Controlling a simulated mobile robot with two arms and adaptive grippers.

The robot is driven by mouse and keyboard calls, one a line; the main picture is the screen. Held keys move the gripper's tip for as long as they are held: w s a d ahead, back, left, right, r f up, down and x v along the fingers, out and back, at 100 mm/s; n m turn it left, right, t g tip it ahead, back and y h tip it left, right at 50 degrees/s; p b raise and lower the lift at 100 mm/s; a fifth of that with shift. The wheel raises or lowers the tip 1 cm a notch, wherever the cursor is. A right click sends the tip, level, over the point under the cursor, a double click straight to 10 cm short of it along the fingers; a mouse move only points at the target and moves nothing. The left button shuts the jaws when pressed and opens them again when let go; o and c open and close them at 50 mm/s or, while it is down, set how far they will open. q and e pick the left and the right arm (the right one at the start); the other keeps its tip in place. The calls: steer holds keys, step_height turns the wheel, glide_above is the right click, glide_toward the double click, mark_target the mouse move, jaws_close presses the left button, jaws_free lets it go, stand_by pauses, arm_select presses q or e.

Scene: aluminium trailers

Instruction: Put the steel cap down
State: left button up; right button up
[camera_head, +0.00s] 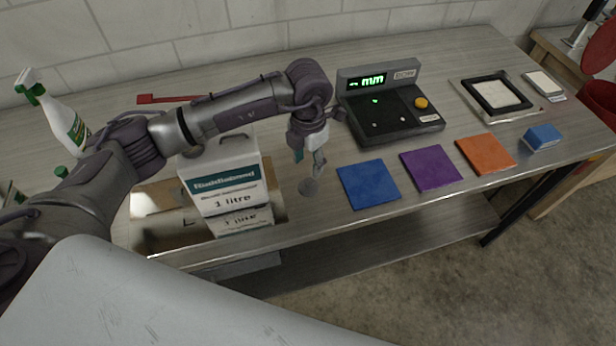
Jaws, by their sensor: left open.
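The steel cap (309,187) shows as a small grey disc by the bench top, left of the blue cloth. My left gripper (308,167) is just above it, pointing down, with its two fingers apart. The disc is right below the fingertips; I cannot tell whether one finger still touches it. My right gripper is not in the head view.
A white one-litre container (222,172) stands on a shiny tray (146,242) left of the gripper. Blue (368,184), purple (431,168) and orange (486,153) cloths lie to the right. A black measuring device (395,115) stands behind. A spray bottle (62,120) stands at left.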

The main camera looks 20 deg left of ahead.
arm_select(q)
step_height(320, 180, up, 5)
steer(key=shift+f+b, duration=0.1)
steer(key=shift+b, duration=0.5)
